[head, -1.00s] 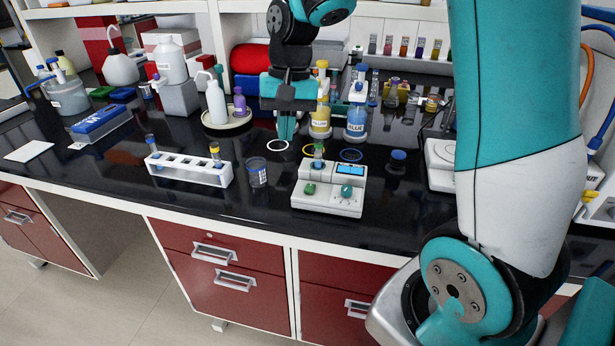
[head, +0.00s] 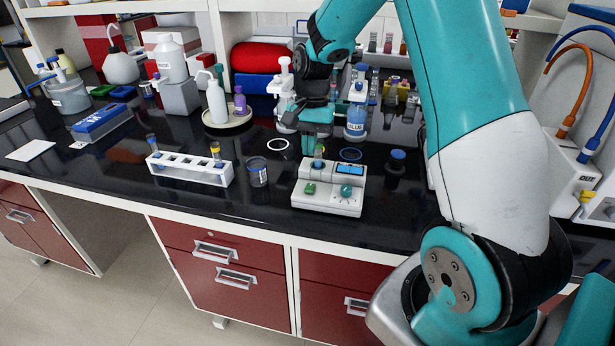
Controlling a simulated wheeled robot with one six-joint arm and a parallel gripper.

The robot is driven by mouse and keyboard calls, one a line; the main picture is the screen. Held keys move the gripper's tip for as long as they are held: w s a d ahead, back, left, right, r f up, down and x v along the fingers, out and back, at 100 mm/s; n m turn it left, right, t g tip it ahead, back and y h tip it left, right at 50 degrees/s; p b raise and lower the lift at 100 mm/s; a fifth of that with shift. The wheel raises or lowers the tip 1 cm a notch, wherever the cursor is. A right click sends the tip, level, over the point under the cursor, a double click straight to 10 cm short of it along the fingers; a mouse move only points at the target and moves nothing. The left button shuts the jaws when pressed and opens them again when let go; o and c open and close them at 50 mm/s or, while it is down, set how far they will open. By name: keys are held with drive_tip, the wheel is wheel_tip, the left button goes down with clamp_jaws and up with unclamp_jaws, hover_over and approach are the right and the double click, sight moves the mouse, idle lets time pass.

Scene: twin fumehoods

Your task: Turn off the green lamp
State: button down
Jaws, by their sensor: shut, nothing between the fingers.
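A small white bench device (head: 326,205) stands near the front edge of the black bench. A tube with a blue-green lower part (head: 318,155) stands at the back of the device. My gripper (head: 317,137) is shut and empty, pointing down just above or behind this tube. I cannot tell if they touch.
A white tube rack (head: 190,171) and a dark jar (head: 257,172) stand left of the device. A blue-capped dark bottle (head: 397,162) stands right. A blue-labelled bottle (head: 356,121) is close to my gripper.

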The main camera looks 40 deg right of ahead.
sight(307, 188)
drive_tip(key=f, duration=0.2)
drive_tip(key=a+f+p, duration=0.1)
drive_tip(key=f, duration=0.2)
drive_tip(key=s+f, duration=0.1)
drive_tip(key=f, duration=0.2)
drive_tip(key=shift+a+f+p, duration=0.15)
drive_tip(key=shift+f+p, duration=0.1)
drive_tip(key=shift+p, duration=0.1)
